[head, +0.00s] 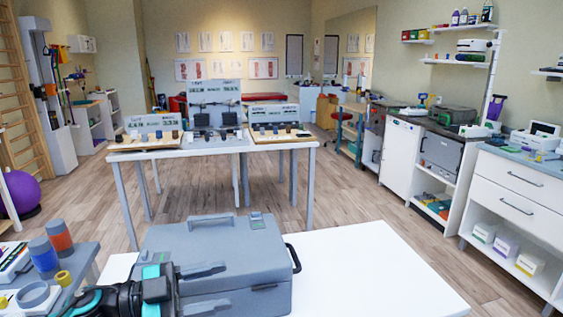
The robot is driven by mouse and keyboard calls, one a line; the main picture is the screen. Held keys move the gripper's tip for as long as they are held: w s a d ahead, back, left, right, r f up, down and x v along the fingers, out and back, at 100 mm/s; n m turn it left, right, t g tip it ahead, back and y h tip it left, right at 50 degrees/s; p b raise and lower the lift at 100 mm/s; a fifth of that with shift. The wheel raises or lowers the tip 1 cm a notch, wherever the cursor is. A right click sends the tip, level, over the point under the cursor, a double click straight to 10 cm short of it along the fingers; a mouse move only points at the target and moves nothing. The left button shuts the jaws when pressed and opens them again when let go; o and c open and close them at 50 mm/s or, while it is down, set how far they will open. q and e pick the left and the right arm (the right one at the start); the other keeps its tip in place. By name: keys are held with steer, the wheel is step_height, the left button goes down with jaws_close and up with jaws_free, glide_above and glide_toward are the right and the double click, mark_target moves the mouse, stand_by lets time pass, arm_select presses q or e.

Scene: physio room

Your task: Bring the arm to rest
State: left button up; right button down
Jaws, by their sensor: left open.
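My left gripper (228,284) reaches in from the lower left, with its black and teal wrist at the bottom edge. Its two grey fingers are spread apart and point right, with nothing seen between them. It appears in front of the closed grey case (222,236), over the case's near left part. I cannot tell whether the fingers touch the case. My right gripper is not in view.
The case stands on a white table (375,275), which is bare to the right. A grey side table (78,238) at left holds orange and blue rolls. A display table (215,146) stands further back. White cabinets (515,190) line the right; wooden floor (350,195) lies open between.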

arm_select(q)
steer(key=s+a+f+n+t+y, duration=0.2)
steer(key=f+n+t+y, duration=0.3)
steer(key=f+n+y, duration=0.15)
steer(key=s+a+f+n+t+y, duration=0.2)
steer(key=f+n+t+y, duration=0.35)
steer(key=f+n, duration=0.25)
steer(key=s+a+f+n+g+y, duration=0.2)
steer(key=s+f+g, duration=0.3)
steer(key=s+f, duration=0.6)
steer(key=shift+s+f+n+y, duration=0.35)
steer(key=shift+y, duration=0.55)
